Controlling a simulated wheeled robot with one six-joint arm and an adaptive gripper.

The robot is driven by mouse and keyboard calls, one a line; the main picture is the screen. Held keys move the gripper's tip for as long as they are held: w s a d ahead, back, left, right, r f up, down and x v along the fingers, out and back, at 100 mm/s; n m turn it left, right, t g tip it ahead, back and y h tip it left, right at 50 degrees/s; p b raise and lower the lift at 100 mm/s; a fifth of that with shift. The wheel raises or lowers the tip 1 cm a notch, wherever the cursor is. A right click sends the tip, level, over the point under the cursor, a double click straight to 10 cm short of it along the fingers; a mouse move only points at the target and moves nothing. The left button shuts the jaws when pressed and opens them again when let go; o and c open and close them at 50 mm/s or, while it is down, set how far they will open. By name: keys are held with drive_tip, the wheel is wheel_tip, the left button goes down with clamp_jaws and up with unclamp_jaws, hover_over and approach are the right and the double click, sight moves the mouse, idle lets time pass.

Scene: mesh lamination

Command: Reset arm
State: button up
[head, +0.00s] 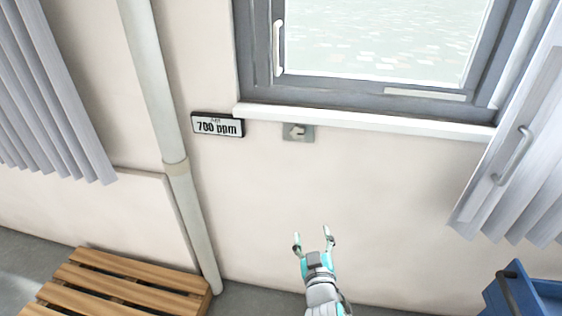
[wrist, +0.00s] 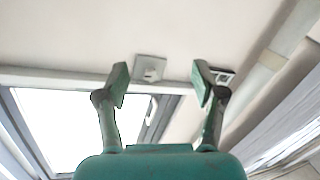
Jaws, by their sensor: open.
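My gripper (head: 313,239) is open and empty, with its two fingers spread apart. In the head view it is at the lower middle, in front of the pale wall and below the window. In the wrist view the open fingers (wrist: 161,84) frame a small grey wall plate (wrist: 150,69), which appears beyond them and between them. The same wall plate (head: 298,132) sits just under the window sill in the head view. Nothing is between the fingertips.
A grey-framed window (head: 370,104) with a white sill is above. A display reading 700 ppm (head: 218,125) hangs left of the plate, near a vertical pipe (head: 175,170). A wooden slatted bench (head: 115,285) stands lower left, and a blue container (head: 540,297) lower right. Blinds hang at both sides.

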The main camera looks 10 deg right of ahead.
drive_tip(key=s+f+y, duration=0.1)
drive_tip(key=s+f, duration=0.2)
drive_tip(key=s, duration=0.5)
drive_tip(key=s+f+g+y, duration=0.1)
drive_tip(key=s+f, duration=0.2)
drive_tip(key=s, duration=0.4)
drive_tip(key=s+f+y, duration=0.1)
drive_tip(key=s+f, duration=0.3)
drive_tip(key=s, duration=0.4)
drive_tip(key=s+r+m, duration=0.1)
drive_tip(key=s+r, duration=0.1)
drive_tip(key=s, duration=0.8)
drive_tip(key=s+d+r, duration=0.1)
drive_tip(key=s+r, duration=0.2)
drive_tip(key=s, duration=0.7)
drive_tip(key=shift+r+m+g, duration=0.15)
drive_tip(key=shift+m+g, duration=0.25)
drive_tip(key=shift+o, duration=0.2)
drive_tip(key=shift+s+d+r, duration=0.1)
drive_tip(key=shift+s+r, duration=0.15)
drive_tip(key=shift+s, duration=0.05)
drive_tip(key=o, duration=0.6)
drive_tip(key=shift+s+r, duration=0.15)
drive_tip(key=shift+s, duration=0.05)
drive_tip(key=shift+c, duration=0.2)
